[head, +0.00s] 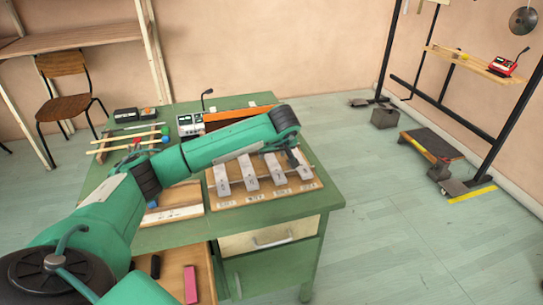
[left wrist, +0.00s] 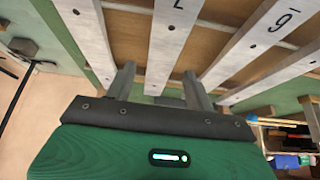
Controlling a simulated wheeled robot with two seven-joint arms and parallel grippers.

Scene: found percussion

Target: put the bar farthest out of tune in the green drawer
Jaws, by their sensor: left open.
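Several pale metal bars lie side by side on a wooden board (head: 262,197) on the green desk, with small labels along its front edge. Three of them are the leftmost bar (head: 221,181), a second bar (head: 249,174) and a third bar (head: 273,169). My left gripper (head: 293,160) is over the right part of the row. In the left wrist view it is open (left wrist: 160,88), its fingers on either side of a middle bar (left wrist: 172,40); contact cannot be told. Another bar (left wrist: 250,45) carries a 6 or 9. My right gripper is not in view.
An open drawer (head: 206,278) at the desk's front left holds a pink block (head: 190,284) and a black item (head: 155,266). A pale drawer front (head: 235,244) with a handle is shut.

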